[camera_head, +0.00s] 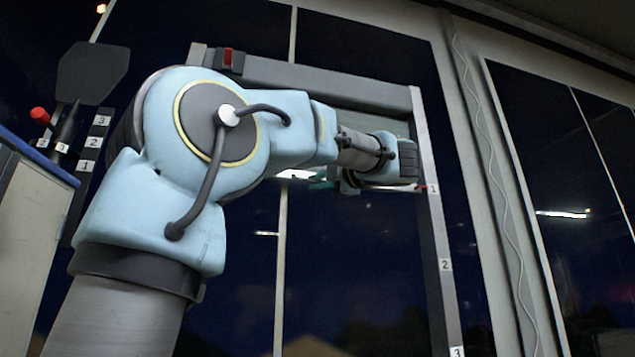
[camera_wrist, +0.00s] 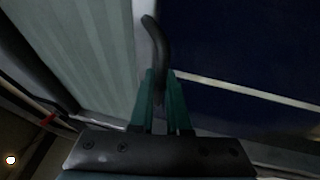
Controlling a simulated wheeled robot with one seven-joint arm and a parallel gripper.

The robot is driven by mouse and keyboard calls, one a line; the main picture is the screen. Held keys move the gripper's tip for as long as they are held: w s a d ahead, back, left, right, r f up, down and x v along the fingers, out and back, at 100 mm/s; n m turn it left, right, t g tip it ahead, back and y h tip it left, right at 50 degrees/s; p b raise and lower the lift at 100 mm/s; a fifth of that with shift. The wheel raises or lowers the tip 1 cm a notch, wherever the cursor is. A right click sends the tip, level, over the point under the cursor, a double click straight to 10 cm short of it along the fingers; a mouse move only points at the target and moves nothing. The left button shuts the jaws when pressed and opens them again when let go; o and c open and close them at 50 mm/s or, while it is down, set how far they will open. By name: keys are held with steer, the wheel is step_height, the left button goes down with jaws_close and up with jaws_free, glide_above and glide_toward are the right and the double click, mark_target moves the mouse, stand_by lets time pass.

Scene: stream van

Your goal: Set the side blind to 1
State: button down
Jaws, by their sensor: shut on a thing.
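The side blind (camera_head: 396,127) is a pale cloth hanging in the window frame, mostly hidden by my arm in the head view. It shows as pleated pale green cloth in the wrist view (camera_wrist: 90,50). A small red pointer (camera_head: 423,187) at its lower edge is level with mark 1 (camera_head: 434,189) on the right-hand rail. Marks 2 (camera_head: 445,265) and 3 (camera_head: 457,351) are lower down. My gripper (camera_wrist: 160,95) is shut on the blind's dark curved handle (camera_wrist: 156,45).
At the left, a red-knobbed lever (camera_head: 39,115) and a strip numbered 1 to 3 (camera_head: 92,142) stand beside a cabinet (camera_head: 30,215). A blue-edged counter top lies on it. A wavy cable (camera_head: 497,190) runs down the post right of the rail.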

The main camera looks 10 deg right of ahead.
steer(key=shift+f, duration=0.15)
steer(key=c, duration=0.9)
jaws_free()
steer(key=b+v, duration=0.2)
steer(key=v, duration=0.8)
steer(key=shift+s+d+b, duration=0.25)
steer(key=shift+s+b, duration=0.1)
